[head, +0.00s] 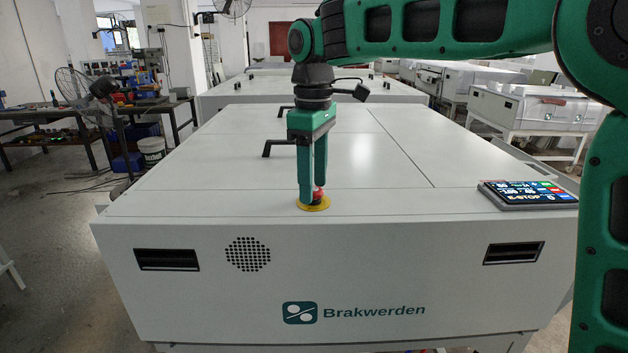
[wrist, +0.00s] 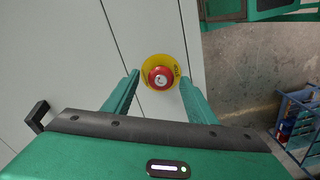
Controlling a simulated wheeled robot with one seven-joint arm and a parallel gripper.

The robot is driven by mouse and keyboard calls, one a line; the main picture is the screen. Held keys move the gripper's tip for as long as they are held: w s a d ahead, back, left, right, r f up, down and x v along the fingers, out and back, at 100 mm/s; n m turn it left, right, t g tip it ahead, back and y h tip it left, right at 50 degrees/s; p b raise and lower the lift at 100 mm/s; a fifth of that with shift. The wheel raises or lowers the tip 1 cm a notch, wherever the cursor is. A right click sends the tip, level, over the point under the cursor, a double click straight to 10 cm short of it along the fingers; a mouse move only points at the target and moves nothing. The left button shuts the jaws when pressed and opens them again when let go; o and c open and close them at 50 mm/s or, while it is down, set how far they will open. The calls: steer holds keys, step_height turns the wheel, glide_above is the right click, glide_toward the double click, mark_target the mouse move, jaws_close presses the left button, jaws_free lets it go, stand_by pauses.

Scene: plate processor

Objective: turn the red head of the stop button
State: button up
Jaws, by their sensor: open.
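The stop button has a red head (wrist: 160,78) on a yellow round base (wrist: 148,66). In the head view the red head (head: 319,193) shows partly behind my gripper's fingers, above the yellow base (head: 313,206) on top of the white machine near its front edge. My gripper (head: 312,190) points down over the button. In the wrist view my gripper (wrist: 160,88) is open, with one green finger on each side of the red head and a gap on both sides. The head view does not clearly show whether the fingers touch it.
The white machine (head: 220,180) has black handles (head: 279,147) on its top behind my gripper. A display panel (head: 528,194) reading E-STOP sits at the top's right front. A blue crate (wrist: 298,125) stands on the floor at the right in the wrist view. The top around the button is clear.

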steer(key=shift+c, duration=0.4)
steer(key=c, duration=1)
